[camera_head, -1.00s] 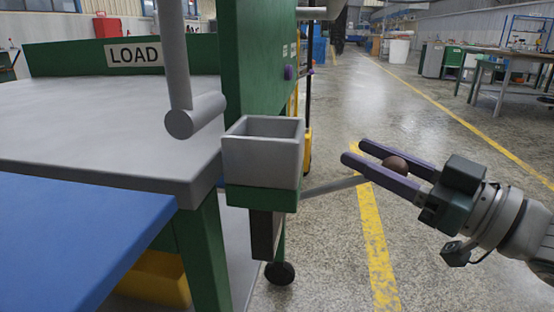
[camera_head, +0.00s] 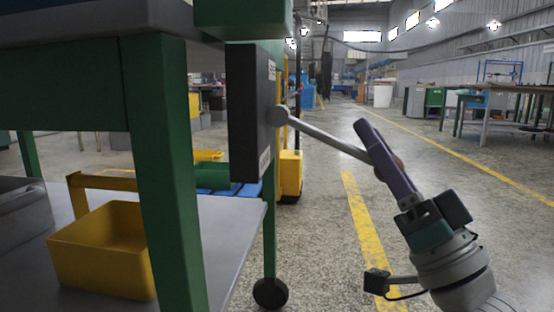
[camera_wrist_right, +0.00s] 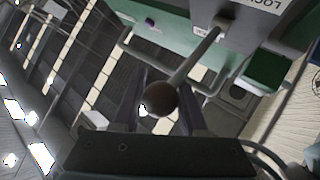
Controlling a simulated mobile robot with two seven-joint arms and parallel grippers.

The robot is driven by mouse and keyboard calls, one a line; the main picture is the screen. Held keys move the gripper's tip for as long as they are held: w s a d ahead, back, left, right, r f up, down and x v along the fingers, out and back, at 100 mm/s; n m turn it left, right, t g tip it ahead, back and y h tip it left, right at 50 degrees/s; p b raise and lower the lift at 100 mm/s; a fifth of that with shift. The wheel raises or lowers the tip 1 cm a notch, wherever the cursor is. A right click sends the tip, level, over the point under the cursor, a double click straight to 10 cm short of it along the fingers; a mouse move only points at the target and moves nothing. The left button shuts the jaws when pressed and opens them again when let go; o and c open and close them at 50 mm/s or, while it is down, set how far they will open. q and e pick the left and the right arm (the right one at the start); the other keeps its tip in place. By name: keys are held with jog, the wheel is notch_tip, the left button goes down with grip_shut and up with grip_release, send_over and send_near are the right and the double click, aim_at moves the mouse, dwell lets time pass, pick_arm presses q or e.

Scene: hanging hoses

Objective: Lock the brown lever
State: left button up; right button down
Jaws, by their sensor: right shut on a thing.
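The lever is a straight grey rod (camera_head: 328,139) ending in a brown ball knob (camera_wrist_right: 158,98). In the head view it runs from a round pivot on the side of a dark box (camera_head: 249,112) down and right to my right gripper (camera_head: 364,128). The gripper's purple fingers are shut around the knob end and point up and left. A finger hides most of the knob in the head view. In the right wrist view the knob lies between the fingers, and the rod leads up to its mount. My left gripper is not in view.
A green table leg (camera_head: 162,180) and a shelf with a yellow bin (camera_head: 103,249) stand at the left. A caster wheel (camera_head: 270,293) is below the box. The floor around my right gripper is open, with a yellow line (camera_head: 363,215). Workbenches stand far right.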

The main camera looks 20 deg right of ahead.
jog(key=shift+w+a+f+m+t+h+b, duration=0.1)
jog(key=shift+f+m+t+h+b, duration=0.1)
jog(key=shift+f+m+h+b, duration=0.35)
jog(key=shift+w+f+m+t+h+b, duration=0.1)
jog(key=shift+f+m+t+h+b, duration=0.15)
jog(key=shift+m+h, duration=0.4)
jog(key=c, duration=0.5)
grip_release()
jog(key=shift+c, duration=0.2)
jog(key=shift+o, duration=0.4)
jog(key=shift+a+r, duration=0.1)
jog(key=shift+a, duration=0.1)
jog(key=v, duration=1)
